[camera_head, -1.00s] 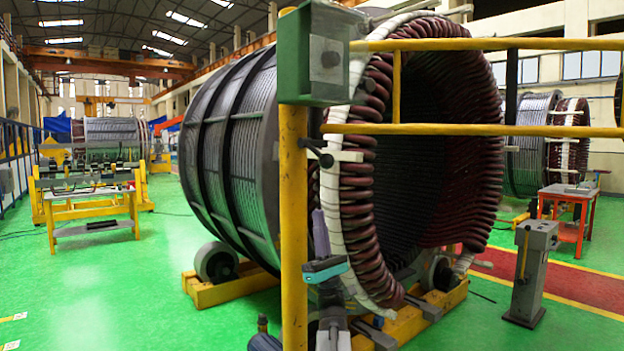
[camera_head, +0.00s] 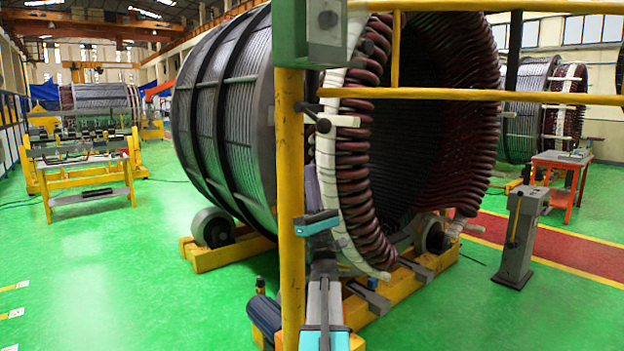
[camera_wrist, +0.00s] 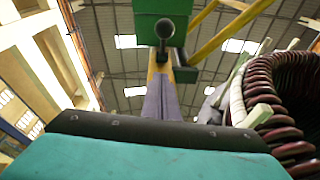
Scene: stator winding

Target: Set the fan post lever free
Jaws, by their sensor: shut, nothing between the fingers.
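A short black lever with a round knob (camera_head: 322,125) is on the yellow post (camera_head: 291,200), below the green box (camera_head: 310,32). In the wrist view the round knob (camera_wrist: 164,28) shows end-on against the green box (camera_wrist: 160,9). My gripper (camera_head: 311,168) has purple fingers, shut and empty, pointing up just below the lever and beside the post. In the wrist view the gripper (camera_wrist: 162,78) points up towards the knob. The fingers look apart from the lever, but the exact gap cannot be told.
Yellow rails (camera_head: 450,94) run right from the post. The large stator (camera_head: 225,120) with its dark red coil ends stands close behind on a yellow cradle (camera_head: 228,252). A grey pedestal with a lever (camera_head: 521,235) stands at right. Green floor (camera_head: 90,270) is open at left.

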